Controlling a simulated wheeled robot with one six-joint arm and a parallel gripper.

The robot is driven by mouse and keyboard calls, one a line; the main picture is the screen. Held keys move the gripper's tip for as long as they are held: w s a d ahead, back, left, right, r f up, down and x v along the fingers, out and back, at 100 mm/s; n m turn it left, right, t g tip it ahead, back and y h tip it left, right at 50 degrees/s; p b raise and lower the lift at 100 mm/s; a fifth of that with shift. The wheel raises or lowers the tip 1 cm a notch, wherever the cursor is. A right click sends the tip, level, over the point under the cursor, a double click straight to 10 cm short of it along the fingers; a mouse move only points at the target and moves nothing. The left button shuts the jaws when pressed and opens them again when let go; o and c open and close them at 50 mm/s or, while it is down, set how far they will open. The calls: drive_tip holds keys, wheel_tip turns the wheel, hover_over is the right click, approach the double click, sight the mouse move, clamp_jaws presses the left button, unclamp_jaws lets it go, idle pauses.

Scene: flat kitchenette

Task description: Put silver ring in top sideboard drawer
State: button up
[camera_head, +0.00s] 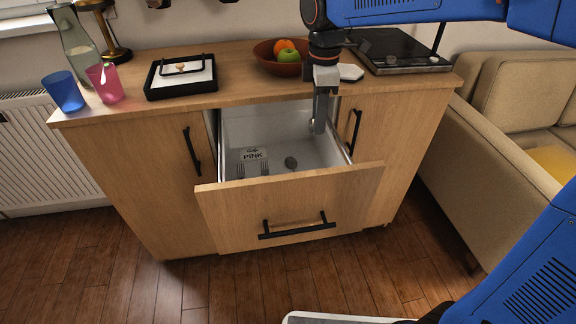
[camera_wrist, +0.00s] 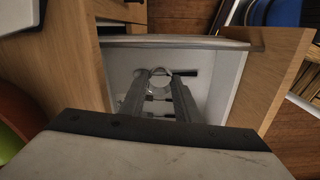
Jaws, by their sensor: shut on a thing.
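The top sideboard drawer (camera_head: 290,196) is pulled open, with its white inside showing. My gripper (camera_head: 320,128) points down into the right part of the drawer opening. In the wrist view my gripper (camera_wrist: 158,80) is shut on the silver ring (camera_wrist: 160,70), a pale band between the fingertips, above the drawer's white floor (camera_wrist: 213,72). The ring cannot be made out in the head view. Whether it touches the drawer floor cannot be told.
On the sideboard top (camera_head: 225,92) are a fruit bowl (camera_head: 272,64), a black-framed tray (camera_head: 180,92), cups and a hob (camera_head: 398,52). A sofa (camera_head: 490,150) stands right.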

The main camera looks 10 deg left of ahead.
wheel_tip(320, 180, down, 16)
drive_tip(key=shift+f, duration=0.2)
idle(0.4)
drive_tip(key=shift+f, duration=0.15)
drive_tip(key=o, duration=1)
wheel_tip(320, 180, up, 12)
drive_tip(key=shift+r, duration=0.2)
